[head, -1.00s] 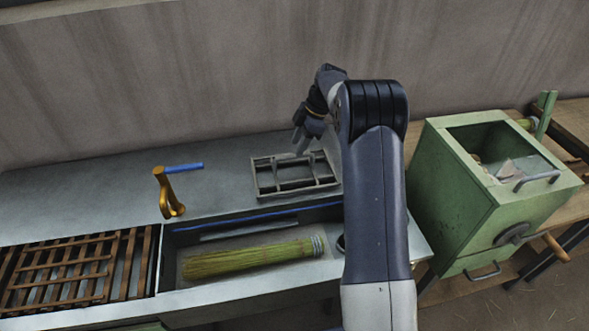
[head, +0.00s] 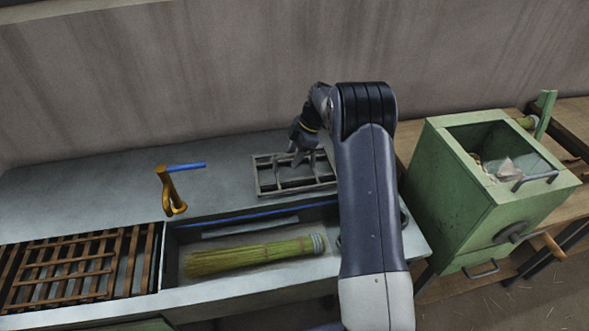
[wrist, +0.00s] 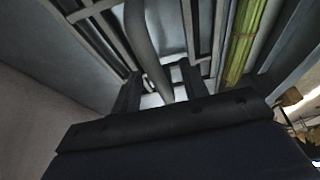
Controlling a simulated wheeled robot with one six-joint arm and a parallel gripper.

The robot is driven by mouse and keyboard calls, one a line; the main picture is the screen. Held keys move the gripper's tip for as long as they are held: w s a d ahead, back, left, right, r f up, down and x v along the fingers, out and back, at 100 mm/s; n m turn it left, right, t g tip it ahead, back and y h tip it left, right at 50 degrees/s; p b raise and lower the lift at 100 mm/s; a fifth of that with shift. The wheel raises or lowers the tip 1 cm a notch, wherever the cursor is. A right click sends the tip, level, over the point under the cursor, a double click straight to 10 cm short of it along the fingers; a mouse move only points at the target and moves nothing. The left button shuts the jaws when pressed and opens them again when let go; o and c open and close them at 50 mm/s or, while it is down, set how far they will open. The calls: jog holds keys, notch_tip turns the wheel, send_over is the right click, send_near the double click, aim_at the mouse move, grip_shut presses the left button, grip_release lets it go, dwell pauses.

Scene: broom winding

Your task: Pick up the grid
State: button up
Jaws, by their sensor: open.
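The grey metal grid (head: 300,188) lies flat on the metal worktop, behind the recessed trough. My gripper (head: 298,160) is right over the grid, pointing down, with its fingertips low among the bars in the head view. In the wrist view the two dark fingers (wrist: 160,84) are apart. A grey rounded bar (wrist: 143,45) runs toward the gap between them, with grid bars (wrist: 95,10) on both sides. I cannot tell whether the fingers touch the bar. My forearm stands close to the grid's right end.
A broom bundle (head: 250,256) lies in the trough, also seen in the wrist view (wrist: 242,40). A brown slatted grate (head: 65,283) is at left. A golden crank with a blue handle (head: 186,166) stands on the worktop. A green box (head: 470,205) stands at right.

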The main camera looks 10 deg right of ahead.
jog(key=shift+f+b, duration=0.15)
jog(key=shift+b, duration=0.15)
jog(key=shift+c, duration=0.4)
grip_shut()
dwell(1.2)
